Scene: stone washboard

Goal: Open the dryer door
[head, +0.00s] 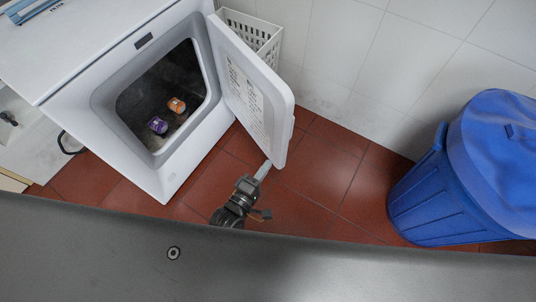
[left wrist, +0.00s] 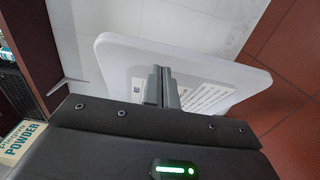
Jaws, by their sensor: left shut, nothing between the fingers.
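The white dryer (head: 70,75) stands at the upper left in the head view. Its door (head: 250,95) is swung wide open on the right side of the opening, with a printed label on its inner face. Inside the dark drum (head: 165,95) lie a purple item (head: 158,125) and an orange item (head: 177,105). My left gripper (head: 264,170) is shut and empty, at the lower edge of the door. In the left wrist view the shut fingers (left wrist: 162,85) overlap the door's labelled face (left wrist: 118,62); I cannot tell whether they touch it. My right gripper is not in view.
A blue lidded bin (head: 430,195) stands on the right. A white basket (head: 250,35) stands behind the door against the tiled wall. Red floor tiles (head: 330,170) are clear between the door and the bin. A box marked "powder" (left wrist: 22,140) shows in the left wrist view.

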